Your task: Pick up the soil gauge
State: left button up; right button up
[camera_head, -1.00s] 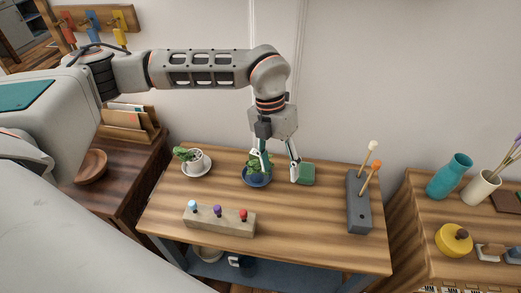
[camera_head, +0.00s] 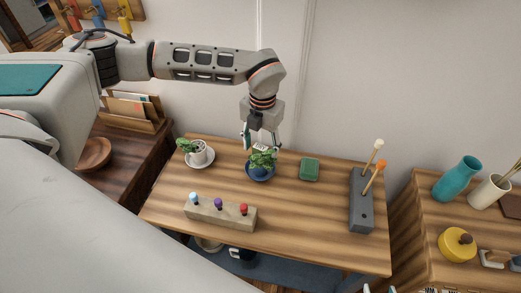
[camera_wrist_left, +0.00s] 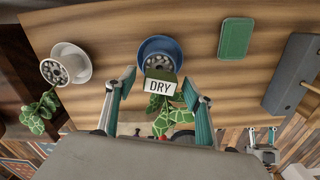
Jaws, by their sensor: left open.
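The soil gauge (camera_wrist_left: 160,86) has a white face reading DRY and a dark green top, in the left wrist view. It stands at the plant in the blue pot (camera_wrist_left: 159,46); its lower part is hidden. In the head view the gauge (camera_head: 262,147) shows small and pale above the leaves of the blue pot (camera_head: 260,173). My left gripper (camera_head: 262,138) is open over this pot. In the wrist view the left gripper's (camera_wrist_left: 159,82) fingers are on either side of the gauge, with gaps to it.
A white potted plant (camera_head: 197,153) stands left of the blue pot. A green box (camera_head: 310,169) and a grey block (camera_head: 360,205) holding two sticks are to the right. A wooden block (camera_head: 220,216) with coloured knobs lies in front. Bare tabletop (camera_head: 300,215) lies between.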

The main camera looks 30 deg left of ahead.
pick_arm(q)
jog(key=shift+f, duration=0.2)
pick_arm(e)
jog(key=shift+w+r, duration=0.15)
jog(key=shift+r, duration=0.05)
pick_arm(q)
jog(key=c, duration=1.3)
pick_arm(e)
jog(key=shift+r, duration=0.1)
pick_arm(q)
jog(key=shift+r, duration=0.1)
